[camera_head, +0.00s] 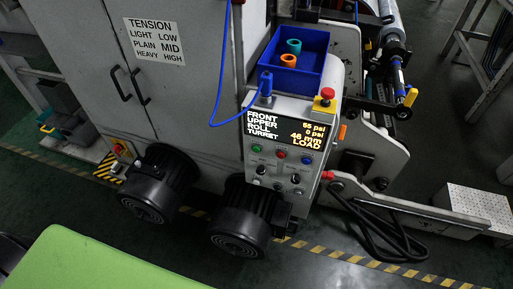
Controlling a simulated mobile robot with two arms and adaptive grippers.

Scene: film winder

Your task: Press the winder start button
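The winder's control panel (236,170) stands near the middle of the head view, tilted a little. Its display (286,130) reads FRONT UPPER ROLL TURRET, with 65 psi, 0 psi, 46 mm and LOAD. Below it is a row of a green button (257,148), a red button (281,154) and a blue button (306,160). Their labels are too small to read, so I cannot tell which is marked start. Black knobs sit lower on the panel. A red mushroom button on a yellow base (325,99) stands at the panel's top right. Neither of my grippers is in view.
A blue bin (305,45) holding a teal ring and an orange ring sits above the panel. Black motors (158,187) stand left of and below it. A blue hose hangs at its left. A green surface (100,262) fills the bottom left. Black cables lie at right.

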